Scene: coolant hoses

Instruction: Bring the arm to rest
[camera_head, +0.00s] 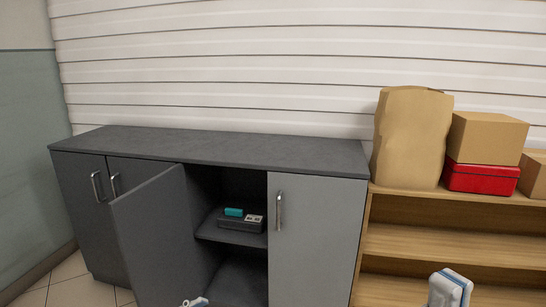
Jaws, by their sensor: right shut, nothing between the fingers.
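Most of both arms is out of the picture.
A dark grey cabinet (215,147) has one door (155,235) swung open. Inside, a dark device with a teal part (240,221) sits on a shelf. A wooden shelf unit (450,242) carries a paper bag (410,140), cardboard boxes (487,138) and a red box (480,178).

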